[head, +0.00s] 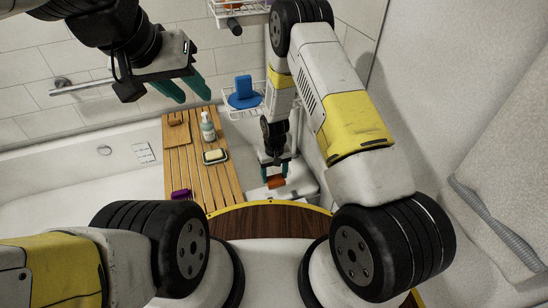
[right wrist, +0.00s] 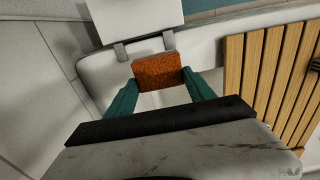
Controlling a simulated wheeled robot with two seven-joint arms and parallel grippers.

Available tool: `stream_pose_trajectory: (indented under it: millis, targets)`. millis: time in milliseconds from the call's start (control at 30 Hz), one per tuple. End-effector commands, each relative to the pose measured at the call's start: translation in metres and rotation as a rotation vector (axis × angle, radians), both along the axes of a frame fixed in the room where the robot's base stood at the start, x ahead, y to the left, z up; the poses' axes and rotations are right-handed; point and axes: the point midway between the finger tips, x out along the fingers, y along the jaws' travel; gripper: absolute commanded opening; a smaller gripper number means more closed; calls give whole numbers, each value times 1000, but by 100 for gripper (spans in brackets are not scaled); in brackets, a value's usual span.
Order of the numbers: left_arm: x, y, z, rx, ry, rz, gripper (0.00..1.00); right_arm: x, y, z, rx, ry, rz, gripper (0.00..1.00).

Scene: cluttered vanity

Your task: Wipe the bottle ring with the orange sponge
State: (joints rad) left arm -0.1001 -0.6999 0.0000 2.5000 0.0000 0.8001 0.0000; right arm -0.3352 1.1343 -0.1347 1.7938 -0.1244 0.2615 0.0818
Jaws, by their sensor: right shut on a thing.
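The orange sponge (head: 277,182) is between the fingers of my right gripper (head: 275,174), over a white surface (head: 303,187) to the right of the wooden rack. In the right wrist view the sponge (right wrist: 158,70) is held between the two teal fingertips of my right gripper (right wrist: 160,82). I cannot tell whether the sponge touches the surface. No bottle ring can be made out; the sponge and gripper hide part of the surface. My left gripper (head: 188,88) hangs high at the upper left with its teal fingers apart and empty.
A slatted wooden rack (head: 182,158) lies across the white bathtub. It bears a pump bottle (head: 208,127), a soap dish (head: 215,157), a purple item (head: 181,195) and a brown item (head: 177,119). A wire shelf holds a blue item (head: 243,92) near my right arm.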

Motion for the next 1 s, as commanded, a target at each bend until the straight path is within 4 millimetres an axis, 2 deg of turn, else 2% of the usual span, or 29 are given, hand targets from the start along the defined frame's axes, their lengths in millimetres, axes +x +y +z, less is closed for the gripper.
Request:
stream_pose_trajectory:
  millis: [100,300,1000]
  targets:
    - [0,0,0,0,0,0,36,4,-1,12,1,-2,-1,18]
    - [0,0,0,0,0,0,36,6,-1,22,0,0,-2,18]
    - [0,0,0,0,0,0,36,9,-4,20,0,0,-3,18]
